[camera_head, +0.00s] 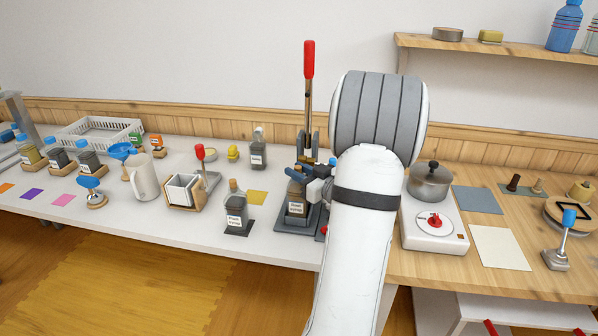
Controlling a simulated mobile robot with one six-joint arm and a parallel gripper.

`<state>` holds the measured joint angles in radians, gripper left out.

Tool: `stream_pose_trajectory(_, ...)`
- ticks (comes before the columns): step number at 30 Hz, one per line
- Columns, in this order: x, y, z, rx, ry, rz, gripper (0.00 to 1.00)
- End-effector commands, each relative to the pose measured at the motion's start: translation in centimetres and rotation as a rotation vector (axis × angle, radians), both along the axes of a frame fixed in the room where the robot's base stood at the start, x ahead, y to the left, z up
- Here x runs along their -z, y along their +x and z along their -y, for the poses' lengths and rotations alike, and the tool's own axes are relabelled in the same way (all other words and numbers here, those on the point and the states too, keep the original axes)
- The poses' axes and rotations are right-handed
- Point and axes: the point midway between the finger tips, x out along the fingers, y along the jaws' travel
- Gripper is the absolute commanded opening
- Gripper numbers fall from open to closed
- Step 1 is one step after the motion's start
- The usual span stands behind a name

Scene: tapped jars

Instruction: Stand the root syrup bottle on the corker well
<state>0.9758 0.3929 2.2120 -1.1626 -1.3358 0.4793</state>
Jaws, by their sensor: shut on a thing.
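The corker (308,96) is a dark stand with a tall red-handled lever, upright in the middle of the table. A brown bottle with a white label (297,207), which looks like the root syrup bottle, is upright at the corker's base, over the well. My gripper (299,175) is shut on this bottle's upper part, reaching in from the right. The bottle's neck and the well are largely hidden by the gripper and bottle. I cannot tell whether the bottle's bottom touches the well.
A similar labelled bottle (235,211) stands on a dark mat left of the corker. A white jug (144,178) stands left.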

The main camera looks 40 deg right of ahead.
Motion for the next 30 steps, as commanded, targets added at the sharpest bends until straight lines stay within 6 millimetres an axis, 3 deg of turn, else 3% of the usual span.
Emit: stream_pose_trajectory(30, 0.52, -0.04, 0.05, 0.0, 0.0, 0.002, 0.0)
